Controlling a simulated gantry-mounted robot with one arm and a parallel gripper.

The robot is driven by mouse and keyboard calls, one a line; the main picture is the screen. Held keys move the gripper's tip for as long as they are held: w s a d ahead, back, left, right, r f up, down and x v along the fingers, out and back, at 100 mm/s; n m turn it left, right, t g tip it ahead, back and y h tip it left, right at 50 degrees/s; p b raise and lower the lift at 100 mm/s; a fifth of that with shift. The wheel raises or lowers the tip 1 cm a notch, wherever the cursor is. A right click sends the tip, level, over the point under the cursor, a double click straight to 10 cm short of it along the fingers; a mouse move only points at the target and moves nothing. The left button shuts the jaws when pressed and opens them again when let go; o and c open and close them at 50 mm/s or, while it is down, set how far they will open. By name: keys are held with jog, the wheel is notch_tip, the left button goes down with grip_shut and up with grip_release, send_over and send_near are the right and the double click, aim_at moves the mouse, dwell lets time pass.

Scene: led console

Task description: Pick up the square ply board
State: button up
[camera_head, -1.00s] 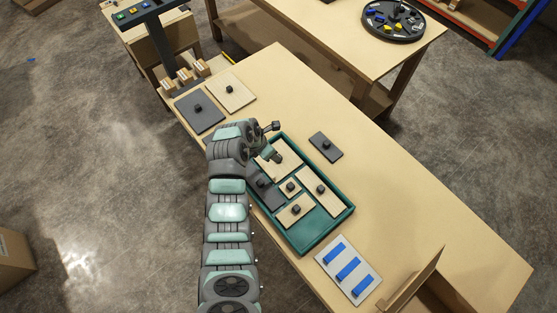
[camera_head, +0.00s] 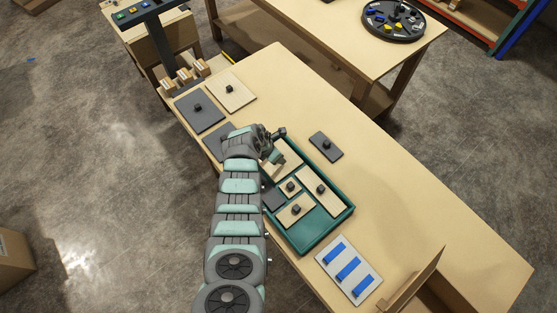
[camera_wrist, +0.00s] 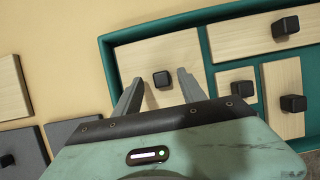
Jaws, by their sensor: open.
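A roughly square ply board (camera_wrist: 140,52) with a dark knob (camera_wrist: 162,79) lies in one corner of the teal tray (camera_head: 332,226). In the head view this board (camera_head: 290,168) is partly hidden by my gripper (camera_head: 277,158). In the wrist view my gripper (camera_wrist: 161,78) is open over the board, one finger on each side of the knob in the picture. I cannot tell whether the fingertips are level with the knob or above it. Nothing is held. A smaller ply board (camera_head: 284,193) with a knob sits beside it in the tray.
Outside lie a small grey board (camera_head: 318,139), a ply board (camera_head: 239,97), grey boards (camera_head: 207,120) and a plate with blue bars (camera_head: 338,276).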

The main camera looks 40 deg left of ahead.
jog(key=shift+w+d+f, duration=0.1)
jog(key=shift+d+f, duration=0.05)
jog(key=shift+f, duration=0.3)
jog(key=shift+c, duration=0.5)
grip_shut()
